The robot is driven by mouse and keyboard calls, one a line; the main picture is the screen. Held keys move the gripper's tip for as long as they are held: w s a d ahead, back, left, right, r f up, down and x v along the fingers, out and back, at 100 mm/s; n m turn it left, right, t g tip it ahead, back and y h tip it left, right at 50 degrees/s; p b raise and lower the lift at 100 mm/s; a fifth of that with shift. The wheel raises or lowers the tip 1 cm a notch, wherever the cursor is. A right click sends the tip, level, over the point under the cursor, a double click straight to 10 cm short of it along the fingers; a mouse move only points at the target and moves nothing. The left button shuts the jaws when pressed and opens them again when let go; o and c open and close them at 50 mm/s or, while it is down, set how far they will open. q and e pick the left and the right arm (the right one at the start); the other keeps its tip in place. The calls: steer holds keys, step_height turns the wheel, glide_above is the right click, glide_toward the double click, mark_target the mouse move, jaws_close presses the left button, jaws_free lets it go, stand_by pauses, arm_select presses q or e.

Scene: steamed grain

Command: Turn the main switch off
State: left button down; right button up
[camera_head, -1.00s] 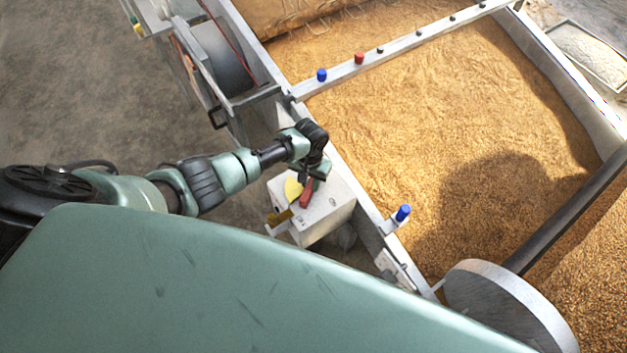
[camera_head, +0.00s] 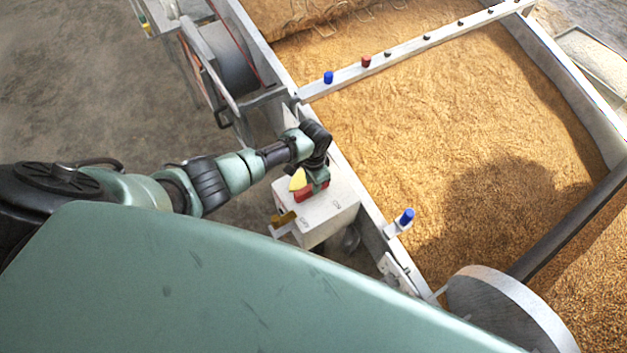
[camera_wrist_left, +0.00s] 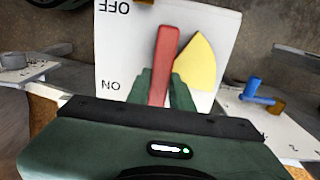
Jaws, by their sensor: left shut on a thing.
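The main switch is a red handle (camera_head: 311,192) over a yellow plate (camera_head: 298,179) on top of a white box (camera_head: 328,214). In the left wrist view the red handle (camera_wrist_left: 166,62) stands nearly upright in the picture, leaning slightly right, with the yellow plate (camera_wrist_left: 196,66) to its right. The words OFF and ON are upside down on the white box (camera_wrist_left: 123,50), to the left of the handle. My left gripper (camera_wrist_left: 160,98) is shut on the handle's near end, one green finger on each side. It also shows over the box in the head view (camera_head: 318,176). My right gripper is out of view.
The box stands beside the metal side of a trough (camera_head: 355,185) full of grain (camera_head: 440,110). A blue knob (camera_head: 406,216) is right of the box, and blue and red knobs sit on the crossbar (camera_head: 420,40). Bare floor (camera_head: 90,90) lies left.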

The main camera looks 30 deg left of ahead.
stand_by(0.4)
arm_select(q)
steer(key=c, duration=1.2)
jaws_free()
steer(key=shift+c, duration=0.2)
steer(key=shift+r, duration=0.1)
step_height(320, 180, up, 8)
steer(key=shift+f, duration=0.2)
